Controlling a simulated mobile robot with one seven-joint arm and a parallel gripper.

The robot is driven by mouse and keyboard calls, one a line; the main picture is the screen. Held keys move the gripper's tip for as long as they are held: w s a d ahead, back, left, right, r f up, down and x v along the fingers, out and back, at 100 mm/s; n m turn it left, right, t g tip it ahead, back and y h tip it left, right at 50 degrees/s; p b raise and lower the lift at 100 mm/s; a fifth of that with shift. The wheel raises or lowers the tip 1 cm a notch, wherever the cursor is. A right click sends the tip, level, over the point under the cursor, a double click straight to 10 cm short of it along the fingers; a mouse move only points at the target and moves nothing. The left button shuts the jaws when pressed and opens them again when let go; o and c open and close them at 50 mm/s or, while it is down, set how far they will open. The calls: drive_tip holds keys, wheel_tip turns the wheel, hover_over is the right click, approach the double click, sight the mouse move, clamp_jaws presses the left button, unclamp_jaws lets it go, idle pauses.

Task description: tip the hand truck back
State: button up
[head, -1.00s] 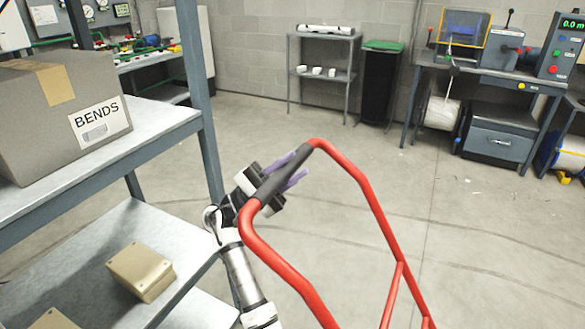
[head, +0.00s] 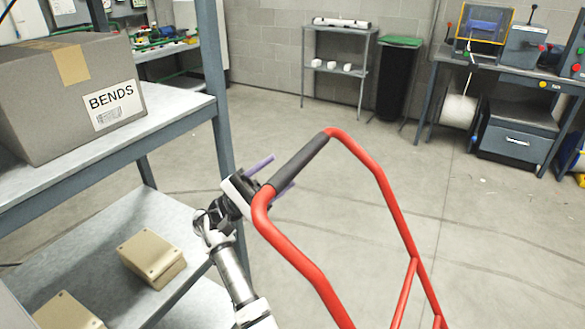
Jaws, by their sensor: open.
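The hand truck (head: 394,220) is a red tube frame in front of me in the head view. Its top bar carries a dark grey grip (head: 303,158). The truck's lower part is out of view. My gripper (head: 283,170) is open at the grip's near left end, by the bend of the red tube. One purple finger shows on the left of the grip and one on the right. The handle covers part of the gripper, so I cannot tell whether the fingers touch it.
A grey shelf (head: 170,120) stands close on the left, its post right behind my arm. It holds a BENDS carton (head: 66,95) and tan boxes (head: 151,258). A bin (head: 397,80), small rack (head: 340,68) and bench (head: 505,75) line the back. The middle floor is clear.

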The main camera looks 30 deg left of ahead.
drive_tip(key=b+v, duration=0.1)
drive_tip(key=v, duration=0.6)
idle(0.3)
